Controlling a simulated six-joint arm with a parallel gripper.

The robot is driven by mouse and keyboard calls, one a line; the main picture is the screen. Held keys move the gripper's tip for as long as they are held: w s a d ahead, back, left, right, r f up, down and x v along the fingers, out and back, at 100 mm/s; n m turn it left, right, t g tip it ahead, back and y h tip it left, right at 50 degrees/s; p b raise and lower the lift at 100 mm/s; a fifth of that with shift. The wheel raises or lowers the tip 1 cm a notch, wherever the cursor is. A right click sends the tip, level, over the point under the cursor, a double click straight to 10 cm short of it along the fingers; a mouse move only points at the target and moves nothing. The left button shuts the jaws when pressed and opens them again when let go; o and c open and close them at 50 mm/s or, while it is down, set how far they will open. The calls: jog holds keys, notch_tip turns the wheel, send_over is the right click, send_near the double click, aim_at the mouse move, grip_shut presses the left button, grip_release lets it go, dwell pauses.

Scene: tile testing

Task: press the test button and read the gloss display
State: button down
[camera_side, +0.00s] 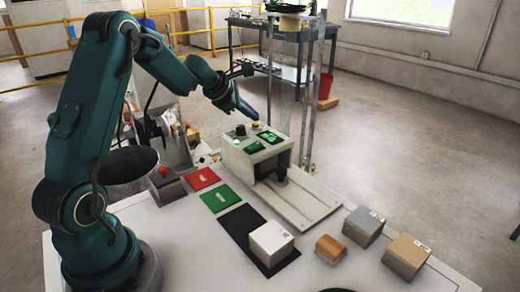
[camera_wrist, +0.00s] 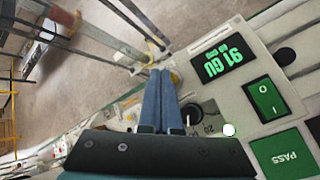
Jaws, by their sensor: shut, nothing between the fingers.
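The gloss meter (camera_side: 278,153) is a light grey box on the white table. Its yellow button (camera_side: 256,126) is on the top at the back; in the wrist view the button (camera_wrist: 176,77) shows at my fingertips. My gripper (camera_side: 254,117) is shut and empty, pointing down at the button, its tips at or just above it. I cannot tell whether they touch or whether the button is down. The display (camera_wrist: 222,62) is lit green, turned upside down in the wrist view, and seems to read 91 GU. A green rocker switch (camera_wrist: 268,99) sits beside it.
A dark knob (camera_side: 240,130) and a lit lamp (camera_wrist: 229,130) are close to my fingers. Red (camera_side: 203,180) and green PASS (camera_side: 214,201) pads lie left of the meter. A white block (camera_side: 271,243) sits on a black mat (camera_side: 240,224). Orange (camera_side: 331,248), grey (camera_side: 364,227) and tan (camera_side: 405,257) blocks stand right.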

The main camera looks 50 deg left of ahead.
jog(key=shift+f, duration=0.5)
dwell(0.5)
jog(key=shift+r, duration=0.95)
notch_tip(320, 180, up, 5)
dwell(0.5)
dwell(0.5)
